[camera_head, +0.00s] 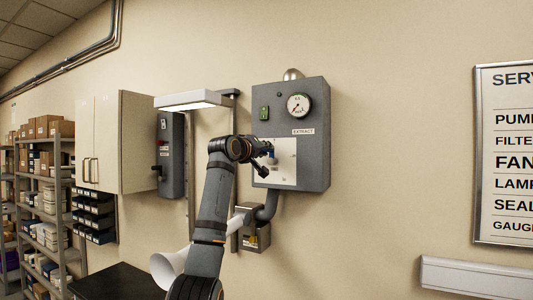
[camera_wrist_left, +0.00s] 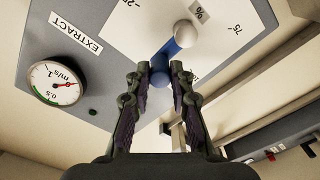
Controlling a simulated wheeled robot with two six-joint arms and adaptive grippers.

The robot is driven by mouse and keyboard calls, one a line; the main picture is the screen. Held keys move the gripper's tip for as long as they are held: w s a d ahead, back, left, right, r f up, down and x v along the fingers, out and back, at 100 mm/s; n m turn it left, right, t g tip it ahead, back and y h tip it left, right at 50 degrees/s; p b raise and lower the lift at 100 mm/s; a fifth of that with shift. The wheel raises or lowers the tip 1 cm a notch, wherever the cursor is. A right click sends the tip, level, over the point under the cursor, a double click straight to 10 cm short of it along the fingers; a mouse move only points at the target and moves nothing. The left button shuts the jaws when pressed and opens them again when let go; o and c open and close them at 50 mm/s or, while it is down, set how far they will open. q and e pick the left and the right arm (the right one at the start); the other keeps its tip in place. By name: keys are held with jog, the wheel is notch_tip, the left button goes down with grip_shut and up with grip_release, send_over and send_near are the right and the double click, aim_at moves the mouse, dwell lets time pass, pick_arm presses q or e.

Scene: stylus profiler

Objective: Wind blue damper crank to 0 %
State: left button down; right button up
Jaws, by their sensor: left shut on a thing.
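The blue damper crank (camera_wrist_left: 165,65) is on the white plate (camera_wrist_left: 118,32) of the grey EXTRACT box. My left gripper (camera_wrist_left: 162,72) is shut on the crank. In the head view my left gripper (camera_head: 268,160) is at the white plate (camera_head: 285,172) and hides most of the crank. The scale around the crank is only partly visible, with a "%" mark near the knob. My right gripper is not in view.
The wall to the right is clear up to a sign (camera_head: 510,160).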

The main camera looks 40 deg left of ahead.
pick_arm(q)
jog(key=shift+a+n, duration=0.1)
jog(key=shift+n, duration=0.2)
jog(key=c, duration=1.2)
grip_release()
jog(key=shift+s, duration=0.1)
jog(key=shift+o, duration=0.2)
jog(key=v, duration=1.2)
